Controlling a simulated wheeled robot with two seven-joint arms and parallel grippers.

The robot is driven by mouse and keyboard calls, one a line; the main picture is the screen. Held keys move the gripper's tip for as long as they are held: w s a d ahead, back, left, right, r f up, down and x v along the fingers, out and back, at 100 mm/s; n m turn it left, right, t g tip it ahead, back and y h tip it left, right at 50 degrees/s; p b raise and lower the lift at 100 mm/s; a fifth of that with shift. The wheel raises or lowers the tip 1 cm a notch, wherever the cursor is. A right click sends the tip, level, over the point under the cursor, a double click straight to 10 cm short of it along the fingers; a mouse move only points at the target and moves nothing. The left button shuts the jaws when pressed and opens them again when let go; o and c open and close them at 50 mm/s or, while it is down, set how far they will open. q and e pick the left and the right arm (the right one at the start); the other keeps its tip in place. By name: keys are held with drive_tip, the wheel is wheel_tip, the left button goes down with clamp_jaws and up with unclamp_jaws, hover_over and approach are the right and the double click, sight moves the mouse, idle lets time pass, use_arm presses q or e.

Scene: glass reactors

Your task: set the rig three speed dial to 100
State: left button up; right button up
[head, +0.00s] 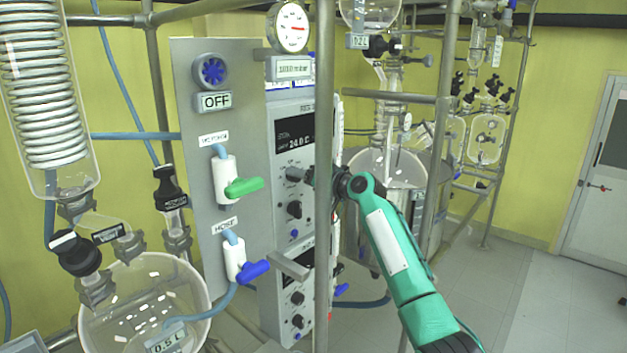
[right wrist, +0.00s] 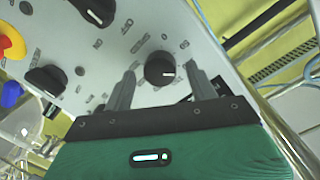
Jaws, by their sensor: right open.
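A control panel (head: 290,150) with a dark display reading about 24.0 C stands behind the vertical metal pole. A black dial (head: 294,174) sits on it just below the display. In the right wrist view, the round black dial (right wrist: 160,68) with a white pointer mark lies between the two open fingertips, with a gap on both sides. I cannot read which setting the mark points to. My left gripper is not in view.
Another black knob (head: 294,209) sits lower on the panel. A grey plate with green (head: 244,187) and blue (head: 254,270) valve handles stands to the left. The vertical pole (head: 324,120) crosses close to my right gripper. Glass vessels stand on both sides.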

drive_tip(key=b+v, duration=0.4)
drive_tip(key=v, duration=0.9)
drive_tip(key=shift+s+d, duration=0.2)
drive_tip(key=shift+d, duration=0.05)
drive_tip(key=shift+f, duration=0.15)
